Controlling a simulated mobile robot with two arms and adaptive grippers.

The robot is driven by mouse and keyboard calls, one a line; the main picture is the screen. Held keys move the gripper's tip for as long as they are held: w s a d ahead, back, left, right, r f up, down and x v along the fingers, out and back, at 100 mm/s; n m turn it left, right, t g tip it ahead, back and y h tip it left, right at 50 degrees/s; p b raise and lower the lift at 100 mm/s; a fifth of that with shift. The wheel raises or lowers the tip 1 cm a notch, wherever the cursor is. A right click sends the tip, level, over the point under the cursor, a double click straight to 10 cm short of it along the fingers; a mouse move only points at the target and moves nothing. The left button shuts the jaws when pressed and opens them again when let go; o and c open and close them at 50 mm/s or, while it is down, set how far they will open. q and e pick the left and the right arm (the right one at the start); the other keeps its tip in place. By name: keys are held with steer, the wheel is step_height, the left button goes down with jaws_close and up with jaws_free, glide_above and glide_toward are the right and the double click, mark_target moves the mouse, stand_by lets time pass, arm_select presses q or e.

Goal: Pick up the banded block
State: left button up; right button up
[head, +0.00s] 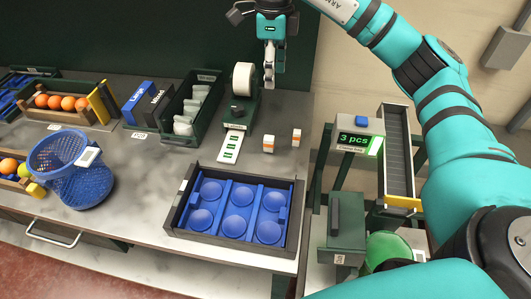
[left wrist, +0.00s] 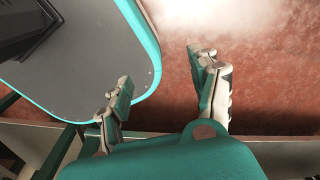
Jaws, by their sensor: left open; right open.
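Two small white blocks with orange bands stand on the grey table, a left one (head: 268,143) and a right one (head: 296,137); I cannot tell which is meant. My right gripper (head: 270,82) hangs above the table behind the blocks, apart from them. It is open with nothing visible between its fingers. My left gripper (left wrist: 160,78) shows in the left wrist view, open and empty above a reddish floor. It is not visible in the head view.
A tape dispenser (head: 243,80) with a label strip stands left of the blocks. A dark tray (head: 173,222) with blue cups lies in front. A blue mesh basket (head: 80,185) is at left. A counter display (head: 357,140) and chute (head: 396,150) stand right of the table edge.

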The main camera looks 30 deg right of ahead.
steer(key=b, duration=0.5)
glide_above(269, 137)
step_height(269, 137, down, 7)
steer(key=f, duration=0.8)
steer(key=s+f+p, duration=0.1)
steer(key=f, duration=0.3)
steer(key=shift+a+f, duration=0.1)
steer(key=shift+f, duration=0.15)
steer(key=f, duration=0.2)
steer(key=f+p, duration=0.1)
steer(key=f, duration=0.1)
steer(key=shift+w+f+p, duration=0.1)
steer(key=shift+w+p, duration=0.2)
steer(key=shift+w, duration=0.1)
steer(key=shift+f, duration=0.55)
arm_select(q)
steer(key=f, duration=0.1)
steer(key=w+f, duration=0.1)
steer(key=f, duration=0.2)
steer(key=shift+w+f, duration=0.35)
arm_select(e)
jaws_close()
